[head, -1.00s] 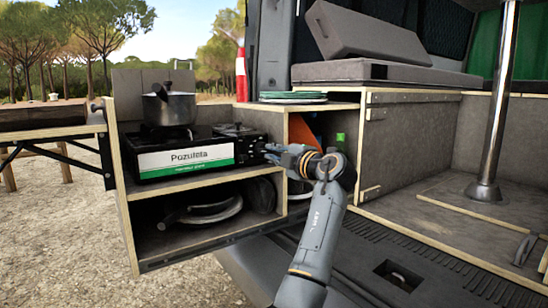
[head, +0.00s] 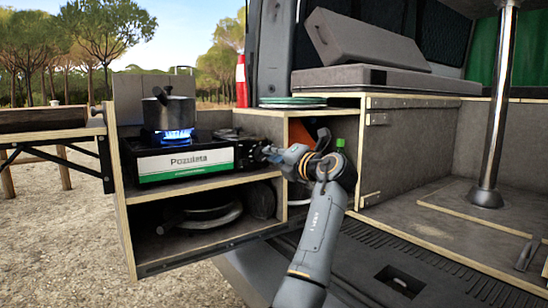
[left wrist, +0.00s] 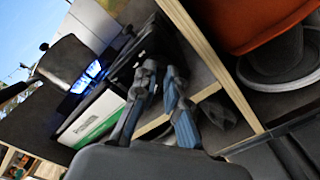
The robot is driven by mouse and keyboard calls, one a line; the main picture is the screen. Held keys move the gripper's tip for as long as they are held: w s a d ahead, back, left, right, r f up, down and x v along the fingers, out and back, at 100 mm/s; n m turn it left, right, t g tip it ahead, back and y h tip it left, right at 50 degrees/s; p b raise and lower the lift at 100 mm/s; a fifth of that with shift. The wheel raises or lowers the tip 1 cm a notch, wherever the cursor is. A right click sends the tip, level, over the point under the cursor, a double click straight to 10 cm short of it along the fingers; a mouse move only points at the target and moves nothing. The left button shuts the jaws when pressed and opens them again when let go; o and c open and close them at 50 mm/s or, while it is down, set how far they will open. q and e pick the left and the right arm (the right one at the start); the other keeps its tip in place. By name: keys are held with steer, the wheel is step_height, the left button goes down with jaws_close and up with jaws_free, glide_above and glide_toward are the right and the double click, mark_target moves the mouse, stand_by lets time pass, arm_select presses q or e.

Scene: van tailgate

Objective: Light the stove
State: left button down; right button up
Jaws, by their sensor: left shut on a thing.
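The stove (head: 185,163) is a black box with a white and green front label, standing on the upper shelf of the pull-out unit. A blue flame (head: 175,137) burns on its left burner, under a dark pot (head: 170,112). The flame also shows in the left wrist view (left wrist: 93,70). My left gripper (head: 268,152) is at the stove's right end, shut on what appears to be its knob, which the fingers mostly hide. In the left wrist view my two fingers (left wrist: 160,72) point at the stove's end. My right gripper is not in view.
Green plates (head: 292,101) lie on the counter to the right. A green bottle (head: 340,146) and an orange thing stand in the compartment behind my arm. Dark pans (head: 205,214) lie on the lower shelf. A wooden table (head: 40,122) is at the left.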

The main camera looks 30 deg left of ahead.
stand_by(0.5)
arm_select(q)
steer(key=c, duration=1.4)
jaws_free()
steer(key=v, duration=1.2)
steer(key=shift+s+f, duration=0.1)
